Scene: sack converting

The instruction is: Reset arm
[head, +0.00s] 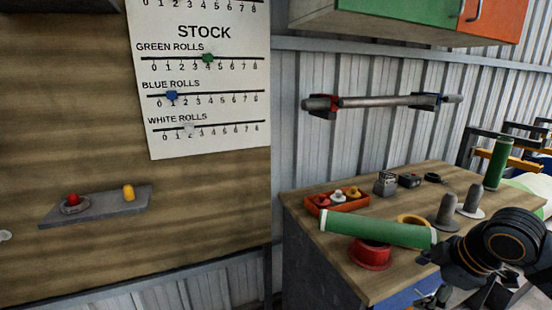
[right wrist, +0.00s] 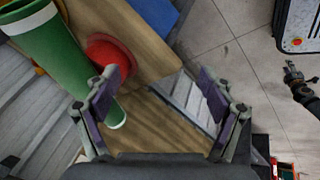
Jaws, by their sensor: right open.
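My right gripper (head: 432,297) is at the bottom right of the head view, in front of the workbench's right end. In the right wrist view its two fingers (right wrist: 165,98) stand wide apart, with nothing held between them. The green roll (head: 375,229) lies on the bench behind and left of it; it also shows in the right wrist view (right wrist: 50,55), close to one finger. My left gripper is outside the head view. A dark jaw-like end at the right of the right wrist view appears to be my left gripper (right wrist: 291,72); its jaws are too small to read.
A wall rod (head: 375,102) hangs above. A stock board (head: 205,90) and small shelf (head: 95,208) are at left. Floor (right wrist: 225,55) is open beyond the bench edge.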

